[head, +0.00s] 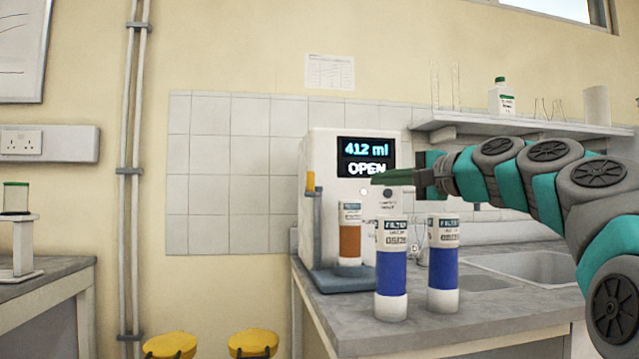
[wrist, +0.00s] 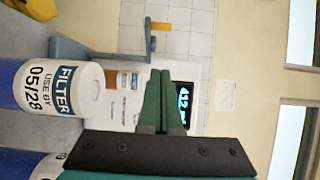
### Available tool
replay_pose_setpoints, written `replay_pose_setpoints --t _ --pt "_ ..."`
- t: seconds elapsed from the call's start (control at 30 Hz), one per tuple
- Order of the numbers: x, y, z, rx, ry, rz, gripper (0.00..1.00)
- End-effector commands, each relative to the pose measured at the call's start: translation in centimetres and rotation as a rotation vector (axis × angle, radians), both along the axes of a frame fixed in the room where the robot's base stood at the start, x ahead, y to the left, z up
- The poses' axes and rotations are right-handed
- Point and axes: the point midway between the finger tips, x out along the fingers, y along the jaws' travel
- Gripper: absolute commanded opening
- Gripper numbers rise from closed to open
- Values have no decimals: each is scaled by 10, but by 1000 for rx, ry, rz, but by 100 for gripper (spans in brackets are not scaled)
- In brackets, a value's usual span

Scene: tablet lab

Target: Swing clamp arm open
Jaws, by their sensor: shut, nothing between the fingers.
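A white dispenser (head: 322,150) stands on the counter, its display (head: 366,157) reading "412 ml" and "OPEN". On its left side is a blue-grey clamp post (head: 318,235) with an orange-yellow handle (head: 310,182) on top; the handle also shows in the wrist view (wrist: 160,27). An orange-banded filter cartridge (head: 350,241) stands upright at the dispenser, beside the post. My gripper (head: 375,179) is shut and empty, in front of the dispenser just below the display, to the right of the handle and apart from it. The green fingers also show in the wrist view (wrist: 163,75).
Two blue-banded filter cartridges, left (head: 391,275) and right (head: 443,270), stand on the counter (head: 480,315) in front of the dispenser. A sink (head: 525,268) is at right, under a shelf (head: 520,125) with glassware. Two yellow-topped stools (head: 253,343) are at lower left.

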Motion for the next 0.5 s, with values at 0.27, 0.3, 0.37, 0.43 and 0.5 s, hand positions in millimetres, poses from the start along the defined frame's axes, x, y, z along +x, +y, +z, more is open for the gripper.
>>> replay_pose_setpoints --t 0.27,0.3,0.37,0.43,0.5 --pt "22 22 2 -1 -3 -1 0" --pt "28 27 1 -1 -1 -1 0" --pt "37 35 0 1 2 0 0" --pt "45 44 1 -3 0 -1 0" --pt "53 53 2 -2 -2 0 0"
